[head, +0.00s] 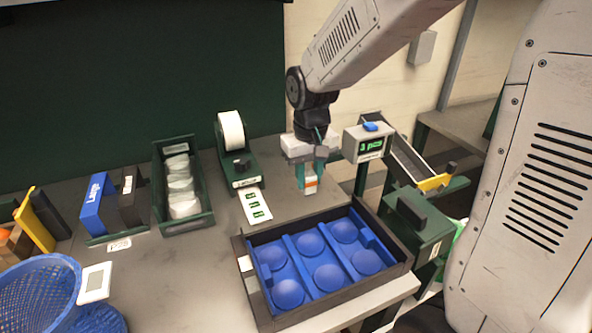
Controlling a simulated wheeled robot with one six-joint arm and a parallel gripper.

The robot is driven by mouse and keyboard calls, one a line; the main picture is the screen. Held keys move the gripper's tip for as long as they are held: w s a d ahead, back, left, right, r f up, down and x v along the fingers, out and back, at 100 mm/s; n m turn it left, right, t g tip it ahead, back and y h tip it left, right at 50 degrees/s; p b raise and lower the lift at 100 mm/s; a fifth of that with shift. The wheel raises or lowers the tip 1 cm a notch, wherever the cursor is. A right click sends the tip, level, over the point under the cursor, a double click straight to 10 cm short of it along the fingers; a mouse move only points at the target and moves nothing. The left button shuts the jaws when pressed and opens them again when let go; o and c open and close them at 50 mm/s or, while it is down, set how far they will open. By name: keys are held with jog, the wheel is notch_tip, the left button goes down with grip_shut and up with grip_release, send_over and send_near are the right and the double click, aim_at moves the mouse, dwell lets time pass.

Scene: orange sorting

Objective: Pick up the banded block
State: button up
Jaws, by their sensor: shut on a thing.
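The banded block (310,185), pale with an orange band, is between the teal fingers of my gripper (311,178). My gripper points down and is shut on the block. The fingers hide parts of the block's sides. They are just behind the far edge of the dark crate (243,247). I cannot tell whether the block's bottom touches the table or hangs above it.
The crate holds a blue insert with several round shapes. A label roll dispenser (233,132) with a printed strip (256,205) stands left of my gripper. A display box (368,144) stands close on the right. A green bin (183,221) and blue basket (35,290) are further left.

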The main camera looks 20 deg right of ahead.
jog(key=s, duration=0.3)
jog(key=s+d, duration=0.1)
jog(key=s, duration=0.3)
jog(key=s+d+r, duration=0.1)
jog(key=s, duration=0.2)
jog(key=shift+s+d, duration=0.15)
